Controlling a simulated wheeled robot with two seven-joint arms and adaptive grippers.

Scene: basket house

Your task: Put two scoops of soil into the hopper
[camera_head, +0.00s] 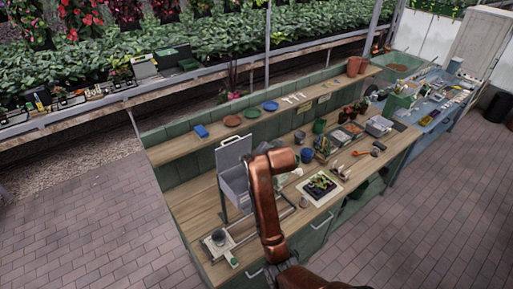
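A grey box-shaped hopper (234,186) with its lid raised stands on the left part of the wooden workbench (200,199). My copper-coloured arm crosses in front of its right side and hides part of it. Small trays with dark or brown contents (341,136) lie on the right half of the bench; I cannot tell which holds soil. Small hand tools (362,153) lie near them, and I cannot make out a scoop for certain. Neither gripper's fingers can be seen; the visible arm comes up from the bottom edge.
A small grey pot (219,238) stands on a pale plate at the bench's near left end. A seedling tray (320,187) lies right of my arm. A blue cup (307,155) and other pots stand behind it. A raised shelf (216,129) runs along the back. Brick floor lies open on both sides.

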